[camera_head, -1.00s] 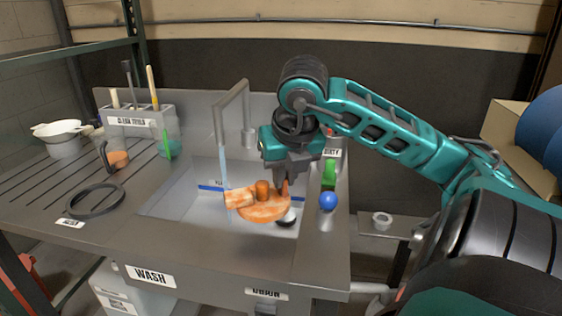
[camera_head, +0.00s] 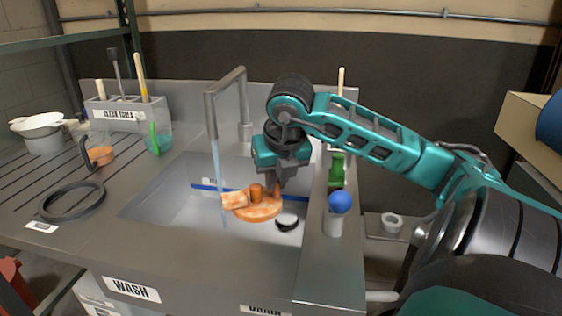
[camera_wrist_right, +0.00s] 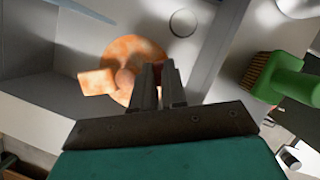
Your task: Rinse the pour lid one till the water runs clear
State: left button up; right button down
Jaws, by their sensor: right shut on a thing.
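The pour lid (camera_head: 258,208) is a round disc with a spout and a knob, stained with orange and white smears. It is inside the sink basin (camera_head: 190,212); I cannot tell whether it touches the bottom. My right gripper (camera_head: 278,186) is over its right side, shut on a part of it; the wrist view also shows the lid (camera_wrist_right: 128,62) just beyond the fingertips (camera_wrist_right: 160,70). A thin stream of water (camera_head: 217,170) falls from the faucet (camera_head: 225,90) by the lid's spout at the left. My left gripper is not in view.
A black-and-white round piece (camera_head: 287,221) lies right of the lid. A green brush (camera_head: 336,170) and a blue-knobbed item (camera_head: 340,203) stand on the right rim. A black ring (camera_head: 72,200) and a tool holder (camera_head: 125,113) are on the left drainboard.

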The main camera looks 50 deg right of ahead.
jog(key=w+d+f+p, duration=0.2)
jog(key=w+d, duration=0.3)
jog(key=w, duration=0.4)
jog(key=shift+w+p, duration=0.15)
jog(key=shift+p, duration=0.45)
jog(key=shift+s+f, duration=0.1)
jog(key=shift+s, duration=0.1)
jog(key=shift+s+d+b, duration=0.2)
jog(key=shift+s+b, duration=0.15)
jog(key=shift+s, duration=0.05)
jog(key=shift+w, duration=0.1)
